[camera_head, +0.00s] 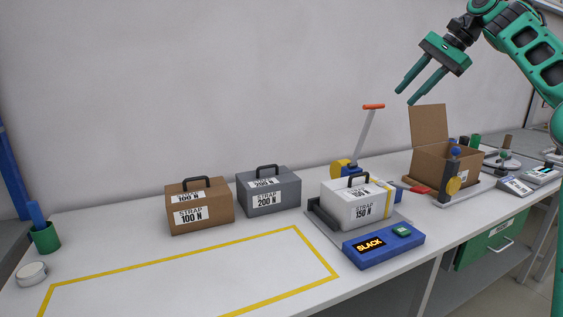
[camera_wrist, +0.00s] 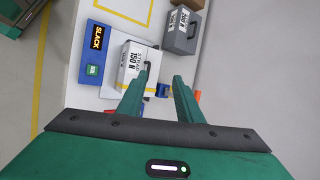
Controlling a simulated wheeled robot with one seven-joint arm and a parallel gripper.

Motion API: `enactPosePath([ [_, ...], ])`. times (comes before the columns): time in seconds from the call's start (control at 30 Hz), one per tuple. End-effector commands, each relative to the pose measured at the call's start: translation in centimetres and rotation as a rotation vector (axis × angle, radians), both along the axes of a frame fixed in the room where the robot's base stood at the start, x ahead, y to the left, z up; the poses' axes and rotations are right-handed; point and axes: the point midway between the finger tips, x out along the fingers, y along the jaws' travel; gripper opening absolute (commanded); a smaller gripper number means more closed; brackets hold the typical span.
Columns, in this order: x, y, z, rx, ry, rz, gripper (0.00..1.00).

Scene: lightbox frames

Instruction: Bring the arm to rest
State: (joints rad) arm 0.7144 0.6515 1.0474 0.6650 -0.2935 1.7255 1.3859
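My gripper (camera_head: 421,83) is raised above the back right part of the bench, near the wall, with its two green fingers apart and nothing between them. In the wrist view my gripper (camera_wrist: 159,92) also shows its fingers spread. The white box marked 150 N (camera_head: 350,209) stands on a grey base below and left of it. The white box also shows in the wrist view (camera_wrist: 133,62), beyond the fingertips. My arm (camera_head: 535,45) comes in from the upper right.
A brown 100 N box (camera_head: 200,212) and a grey 200 N box (camera_head: 268,196) stand left. A blue unit reading SLACK (camera_head: 384,248) is in front. An orange-handled lever (camera_head: 367,135) and an open cardboard box (camera_head: 430,165) rise nearby. The yellow-outlined area (camera_head: 150,268) is empty.

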Motion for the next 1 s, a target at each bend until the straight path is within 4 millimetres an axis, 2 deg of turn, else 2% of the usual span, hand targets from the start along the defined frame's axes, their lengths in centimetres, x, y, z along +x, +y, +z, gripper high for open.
enactPosePath([
  [0.37,-2.0,5.0,-3.6,-0.171,0.027,0.101,0.33],
  [0.47,-3.1,6.3,-5.1,-0.232,0.037,0.137,0.33],
  [0.6,-5.7,7.7,-8.4,-0.343,0.063,0.193,0.33],
  [0.77,-10.0,7.0,-12.4,-0.463,0.095,0.244,0.33],
  [0.87,-13.2,5.6,-14.7,-0.523,0.112,0.267,0.33],
  [1.0,-18.6,3.1,-17.6,-0.586,0.133,0.291,0.33],
])
